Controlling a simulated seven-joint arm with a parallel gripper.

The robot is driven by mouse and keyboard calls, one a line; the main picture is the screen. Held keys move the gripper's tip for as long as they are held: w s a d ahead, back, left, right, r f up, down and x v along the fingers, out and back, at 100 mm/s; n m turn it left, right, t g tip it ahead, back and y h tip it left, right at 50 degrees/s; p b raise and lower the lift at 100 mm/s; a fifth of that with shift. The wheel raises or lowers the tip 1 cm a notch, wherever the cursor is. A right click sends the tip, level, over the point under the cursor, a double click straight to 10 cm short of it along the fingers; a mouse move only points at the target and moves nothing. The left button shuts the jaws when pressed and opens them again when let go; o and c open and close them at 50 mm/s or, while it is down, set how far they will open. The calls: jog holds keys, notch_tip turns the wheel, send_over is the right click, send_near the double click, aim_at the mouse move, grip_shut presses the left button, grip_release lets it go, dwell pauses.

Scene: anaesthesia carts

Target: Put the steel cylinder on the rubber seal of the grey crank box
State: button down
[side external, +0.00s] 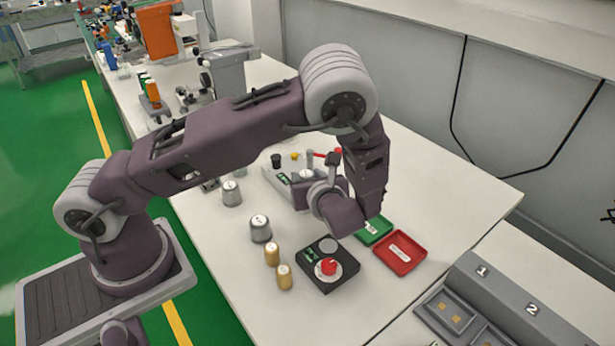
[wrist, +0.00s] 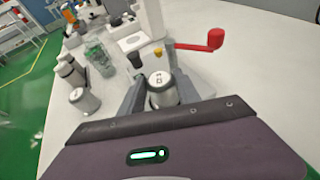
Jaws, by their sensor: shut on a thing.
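My gripper (wrist: 162,94) is shut on a steel cylinder (wrist: 160,82) with a pale marked top. The jaws are on both sides of it in the wrist view, and its lower part is hidden. In the side view the cylinder's top (side external: 307,174) shows beside my wrist, at the grey crank box (side external: 275,182). The crank, with its red handle (wrist: 215,39), rises just beyond the cylinder in the wrist view. The rubber seal is not clearly visible, and I cannot tell whether the cylinder touches the box.
Other steel cylinders (side external: 260,229) and brass cylinders (side external: 284,277) stand on the white table. A black box with a red knob (side external: 328,267), a green tray (side external: 375,231) and a red tray (side external: 401,254) are nearer the front. A grey numbered holder (side external: 480,300) is at the right.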

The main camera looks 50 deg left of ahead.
jog(key=c, duration=0.9)
grip_release()
jog(key=shift+o, duration=0.2)
jog(key=shift+d+r, duration=0.2)
jog(key=v, duration=1.2)
jog(key=s+a+r+n+g+h, duration=0.5)
jog(key=s+r+n+h, duration=0.2)
jog(key=s+r+n, duration=0.5)
jog(key=s+d+r+n+t+h, duration=0.4)
jog(key=s+n, duration=0.3)
jog(key=n, duration=0.3)
jog(key=shift+s+r+t+h, duration=0.3)
jog(key=shift+r+t+h, duration=0.4)
jog(key=shift+r, duration=0.15)
